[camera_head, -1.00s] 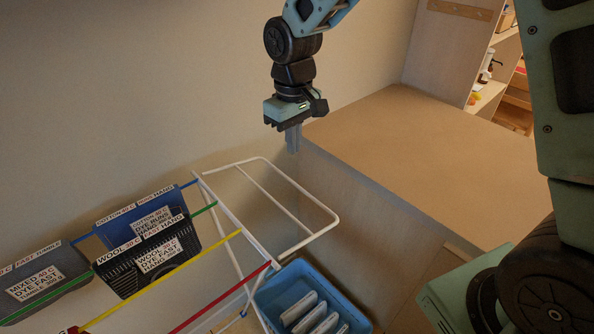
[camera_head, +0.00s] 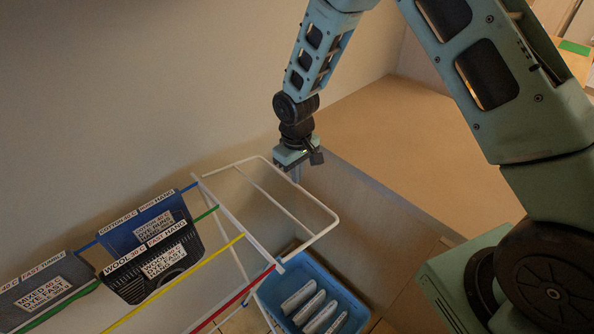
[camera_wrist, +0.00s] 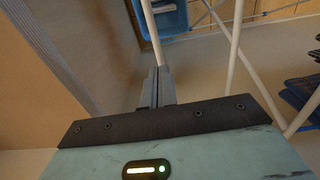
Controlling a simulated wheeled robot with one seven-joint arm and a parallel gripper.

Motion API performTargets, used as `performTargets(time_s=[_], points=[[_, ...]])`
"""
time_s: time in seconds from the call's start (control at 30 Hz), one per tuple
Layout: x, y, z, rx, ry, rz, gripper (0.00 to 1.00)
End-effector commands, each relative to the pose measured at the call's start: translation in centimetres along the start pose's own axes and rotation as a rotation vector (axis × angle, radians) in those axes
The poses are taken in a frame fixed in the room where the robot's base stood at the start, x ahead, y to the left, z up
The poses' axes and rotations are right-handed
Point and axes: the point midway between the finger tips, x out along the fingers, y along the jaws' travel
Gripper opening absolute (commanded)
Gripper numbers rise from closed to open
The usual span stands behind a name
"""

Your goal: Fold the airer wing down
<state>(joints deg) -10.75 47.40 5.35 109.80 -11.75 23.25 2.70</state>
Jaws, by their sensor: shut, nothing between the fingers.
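The airer wing (camera_head: 324,205) is a white tube frame with one middle bar. It sticks out to the right from the top of the airer, roughly level with it. My gripper (camera_head: 296,178) points down at the wing's outer bar, its fingers shut and empty. In the wrist view my gripper (camera_wrist: 157,85) has its shut fingers lined up with a white bar (camera_wrist: 152,35), whose near end is hidden behind them. I cannot tell whether they touch. The airer's white frame (camera_head: 228,214) carries blue, green, yellow and red rails.
Labelled dark and blue cloths (camera_head: 145,231) hang on the airer at left. A blue basket (camera_head: 353,301) with several pale items stands below the wing. A wooden counter (camera_head: 430,160) is at right, and a bare wall is behind.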

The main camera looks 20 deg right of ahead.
Motion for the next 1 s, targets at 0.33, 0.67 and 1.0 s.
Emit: performTargets(time_s=[0.33,0.67,1.0], points=[[0.7,0.0,0.0,-0.001,0.0,0.0,0.0],[1.2,0.1,0.0,0.003,-0.001,-0.022,0.0],[4.9,-0.1,0.1,0.01,0.0,-0.204,0.0]])
